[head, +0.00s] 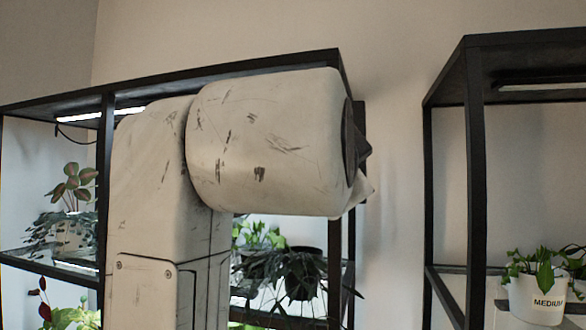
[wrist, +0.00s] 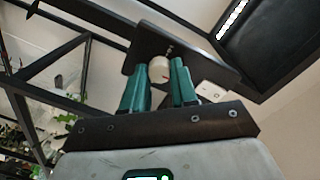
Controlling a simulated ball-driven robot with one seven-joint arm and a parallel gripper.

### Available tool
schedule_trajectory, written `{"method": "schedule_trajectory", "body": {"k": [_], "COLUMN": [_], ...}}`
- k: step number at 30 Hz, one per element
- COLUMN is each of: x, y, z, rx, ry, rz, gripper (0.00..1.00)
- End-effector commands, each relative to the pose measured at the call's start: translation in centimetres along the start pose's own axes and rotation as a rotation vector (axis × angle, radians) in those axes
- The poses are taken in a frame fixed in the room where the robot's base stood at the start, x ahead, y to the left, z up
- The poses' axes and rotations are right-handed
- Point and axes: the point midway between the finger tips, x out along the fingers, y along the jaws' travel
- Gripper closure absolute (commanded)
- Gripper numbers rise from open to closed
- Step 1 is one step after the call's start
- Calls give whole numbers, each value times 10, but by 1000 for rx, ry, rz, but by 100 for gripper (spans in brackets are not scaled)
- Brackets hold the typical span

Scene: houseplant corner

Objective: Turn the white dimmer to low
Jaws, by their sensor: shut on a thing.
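The white dimmer (wrist: 158,70) is a round white knob with a small red mark near its lower right edge. It sits in front of a dark panel (wrist: 143,48) in the wrist view. My gripper (wrist: 160,66) has green fingers, one on each side of the knob, and is shut on it. Small light marks show on the panel just above the knob; I cannot read them. In the head view my own arm fills the middle, and neither the dimmer nor the gripper's fingers can be made out.
A black shelf frame (head: 270,68) with several plants stands behind my arm. Another black shelf (head: 475,180) at right holds a white pot (head: 537,303) labelled MEDIUM. Bare wall lies between them. A small white box (wrist: 211,91) is right of the fingers, and a lit strip (wrist: 232,19) is above.

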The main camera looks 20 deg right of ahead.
Motion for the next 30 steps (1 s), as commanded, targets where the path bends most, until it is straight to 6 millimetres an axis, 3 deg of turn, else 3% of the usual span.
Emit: {"method": "schedule_trajectory", "body": {"k": [30], "x": [0], "y": [2], "z": [2], "rx": [-968], "ry": [41], "rz": [37], "gripper": [100]}}
